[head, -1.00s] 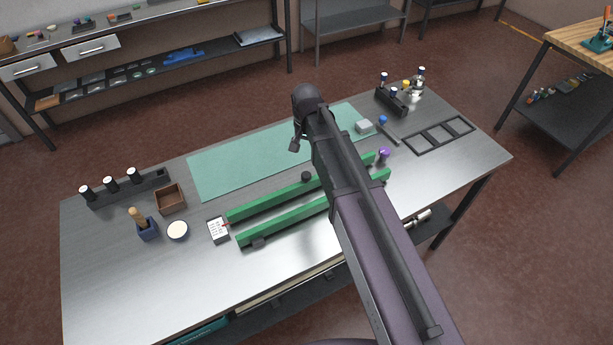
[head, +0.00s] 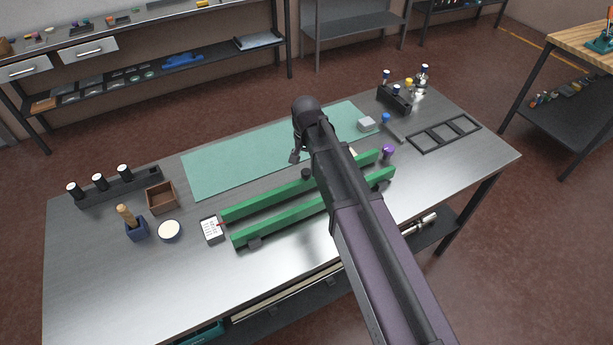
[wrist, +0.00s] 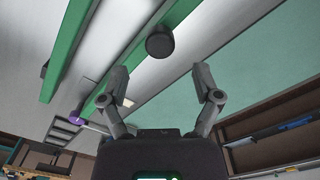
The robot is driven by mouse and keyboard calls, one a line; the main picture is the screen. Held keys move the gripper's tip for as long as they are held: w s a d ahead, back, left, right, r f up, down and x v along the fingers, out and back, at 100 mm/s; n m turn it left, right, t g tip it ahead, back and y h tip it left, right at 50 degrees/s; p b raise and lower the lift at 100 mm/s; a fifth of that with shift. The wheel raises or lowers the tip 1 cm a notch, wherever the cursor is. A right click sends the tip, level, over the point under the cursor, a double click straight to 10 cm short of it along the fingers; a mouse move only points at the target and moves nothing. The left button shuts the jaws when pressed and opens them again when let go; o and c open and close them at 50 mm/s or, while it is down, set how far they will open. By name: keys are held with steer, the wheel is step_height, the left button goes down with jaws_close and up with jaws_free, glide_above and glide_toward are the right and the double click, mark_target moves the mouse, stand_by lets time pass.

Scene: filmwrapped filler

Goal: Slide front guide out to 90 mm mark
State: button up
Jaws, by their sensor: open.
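Two parallel green guides lie on the bench, the front guide (head: 285,222) and the rear guide (head: 268,202). The front guide has a dark block (head: 254,242) near its left end. A black knob (head: 306,174) sits by the rear guide's far side, and it also shows in the wrist view (wrist: 160,42). My gripper (head: 296,156) hangs over the bench near the rear guide and mat. In the wrist view my gripper (wrist: 165,88) is open and empty, its fingers apart, with the knob beyond them. My arm hides part of the guides. I cannot make out a 90 mm mark.
A green mat (head: 230,170) lies behind the guides. A white card (head: 211,230), a round dish (head: 169,231) and a wooden box (head: 161,197) stand left. A purple knob (head: 388,151) and black frame (head: 445,134) are right. The bench's front left is clear.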

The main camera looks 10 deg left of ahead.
mark_target(306, 171)
steer(key=shift+f+b, duration=2.4)
steer(key=shift+f, duration=0.3)
